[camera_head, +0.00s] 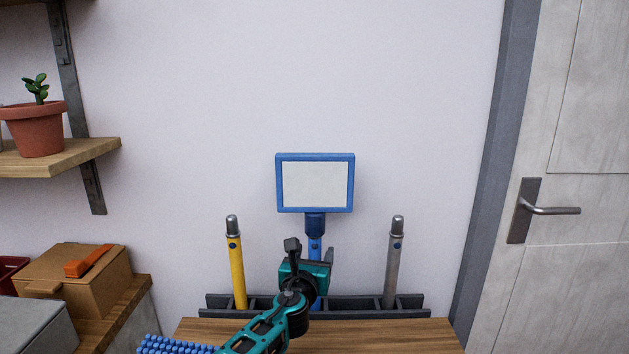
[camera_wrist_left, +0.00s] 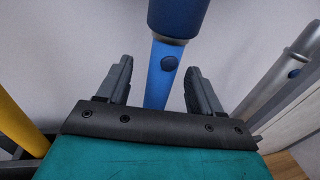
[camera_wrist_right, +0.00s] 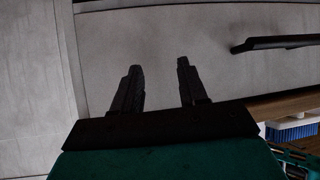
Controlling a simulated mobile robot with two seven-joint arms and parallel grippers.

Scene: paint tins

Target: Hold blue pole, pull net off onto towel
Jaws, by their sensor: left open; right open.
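The blue pole (camera_head: 315,245) stands upright in the dark rack, with the blue-framed net head (camera_head: 315,157) on its top; the pale panel (camera_head: 315,185) fills the frame. A blue collar joins head and pole. My left gripper (camera_head: 307,252) is in front of the pole and hides its lower part. In the left wrist view the blue pole (camera_wrist_left: 163,75) stands between the open left fingers (camera_wrist_left: 158,88), with no clear contact. My right gripper (camera_wrist_right: 160,75) is open and empty, away from the pole. The blue bumpy towel (camera_head: 178,346) lies at the table's front left, partly cut off.
A yellow pole (camera_head: 237,270) and a grey pole (camera_head: 393,265) stand left and right in the rack (camera_head: 370,305). The wooden table (camera_head: 400,335) is clear at right. A cardboard box (camera_head: 75,280) and a shelf (camera_head: 60,157) with a potted plant are at left; a door (camera_head: 580,240) is at right.

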